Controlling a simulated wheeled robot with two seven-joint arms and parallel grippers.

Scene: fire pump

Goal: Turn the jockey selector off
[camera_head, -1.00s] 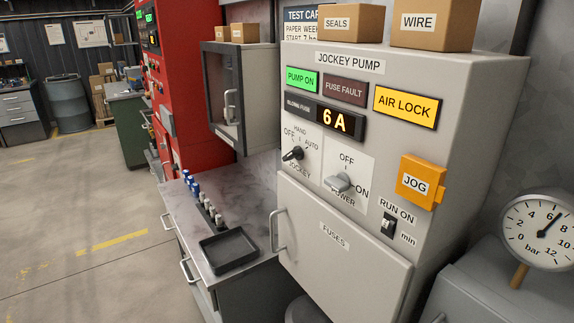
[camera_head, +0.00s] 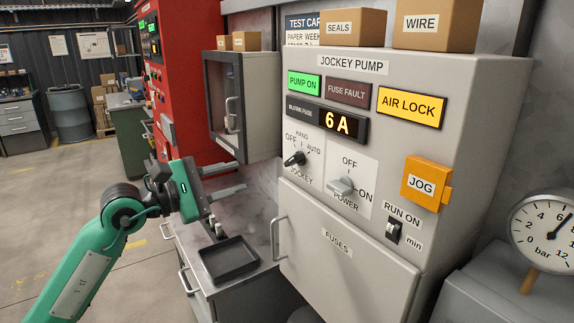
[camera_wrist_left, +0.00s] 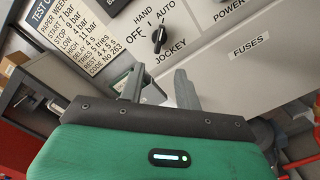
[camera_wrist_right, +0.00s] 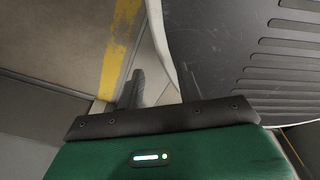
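The jockey selector (camera_head: 294,159) is a dark rotary knob at the left of the grey jockey pump panel (camera_head: 375,262), labelled OFF, HAND and AUTO. It also shows in the left wrist view (camera_wrist_left: 159,39), where its pointer seems to lie toward AUTO. My left gripper (camera_head: 241,176) is open and empty, left of the panel and apart from the knob. Its fingers point toward the panel, with the knob ahead of them in the left wrist view. My right gripper (camera_wrist_right: 160,75) is open and empty, seen only in its own wrist view.
The power knob (camera_head: 341,187) sits right of the selector. The orange JOG box (camera_head: 425,184) juts out at the right. A door handle (camera_head: 276,238) projects below. A wall cabinet (camera_head: 262,105) and a counter with a black tray (camera_head: 229,260) lie left of the panel.

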